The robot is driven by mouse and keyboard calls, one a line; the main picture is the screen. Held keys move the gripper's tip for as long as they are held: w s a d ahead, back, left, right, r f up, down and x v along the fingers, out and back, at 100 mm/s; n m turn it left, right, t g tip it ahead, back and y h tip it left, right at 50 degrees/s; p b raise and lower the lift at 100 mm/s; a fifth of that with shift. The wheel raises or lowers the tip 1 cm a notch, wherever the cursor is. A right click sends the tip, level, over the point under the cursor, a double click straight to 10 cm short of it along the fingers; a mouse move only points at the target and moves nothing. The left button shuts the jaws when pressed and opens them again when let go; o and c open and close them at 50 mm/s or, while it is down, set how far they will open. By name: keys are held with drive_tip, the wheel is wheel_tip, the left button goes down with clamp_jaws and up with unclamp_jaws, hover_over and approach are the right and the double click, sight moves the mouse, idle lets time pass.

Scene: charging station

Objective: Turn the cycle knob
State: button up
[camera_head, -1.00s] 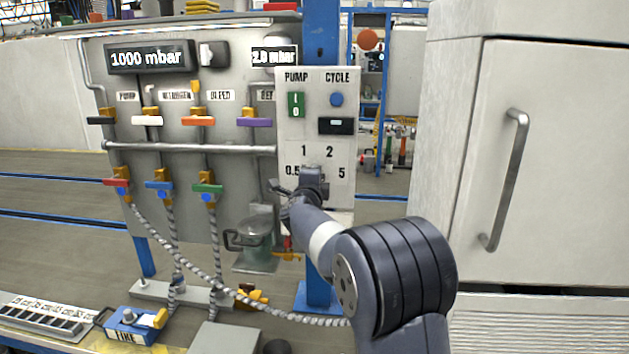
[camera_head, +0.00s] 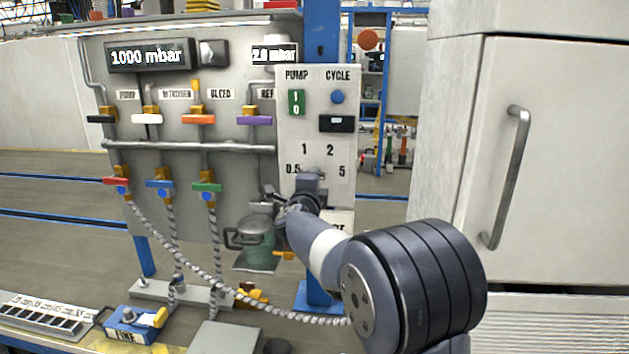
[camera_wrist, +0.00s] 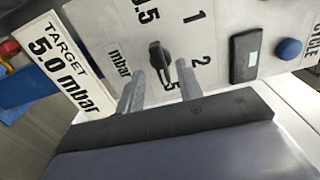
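The cycle knob (camera_wrist: 159,58) is small, black and elongated. It sits on the white control panel (camera_head: 290,130) among the labels 0.5, 1, 2 and 5 mbar, and I cannot tell which end is its pointer. In the head view my gripper mostly hides it. My gripper (camera_wrist: 160,72) is open, its two grey fingers on either side of the knob in the wrist picture. I cannot tell whether they reach around it or touch it. In the head view my gripper (camera_head: 308,183) is at the panel's lower part. A sign (camera_wrist: 62,68) reads "TARGET 5.0 mbar".
The panel also has a blue round button (camera_head: 337,97), a black display (camera_head: 337,124) and a green pump switch (camera_head: 296,102). Several coloured valves and hoses are to the left. A glass vessel (camera_head: 257,244) hangs near my gripper. A white cabinet (camera_head: 560,160) stands at right.

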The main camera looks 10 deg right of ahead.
drive_tip(key=v, duration=0.6)
drive_tip(key=shift+s, duration=0.35)
drive_tip(key=shift+w, duration=0.15)
drive_tip(key=p+x, duration=0.1)
drive_tip(key=x, duration=0.9)
drive_tip(key=shift+w, duration=0.3)
